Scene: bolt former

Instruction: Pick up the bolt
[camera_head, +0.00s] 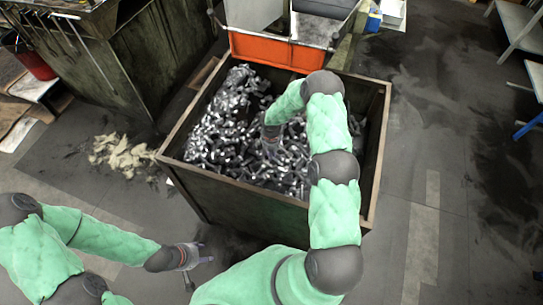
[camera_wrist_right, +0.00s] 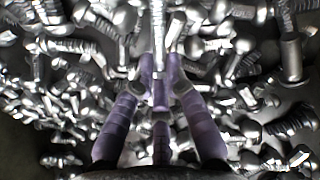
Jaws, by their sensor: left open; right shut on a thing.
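Many loose silver bolts (camera_head: 228,115) fill a dark open-topped bin (camera_head: 240,205). My right gripper (camera_head: 270,138) reaches down into the bin, partly hidden by my arm in the head view. In the right wrist view its purple-grey fingers (camera_wrist_right: 160,82) come together around a silver bolt (camera_wrist_right: 157,38), whose shaft points away from the palm. Other bolts lie close around the fingertips, so I cannot tell whether the held bolt is clear of the pile. My left gripper (camera_head: 198,262) is open and empty, low in front of the bin.
The bin's raised walls surround the right gripper. An orange container (camera_head: 275,52) stands at the bin's far side. A large dark metal cabinet (camera_head: 120,75) and a red bucket (camera_head: 32,62) are at the left. Pale debris (camera_head: 122,154) lies on the floor; the floor at right is mostly clear.

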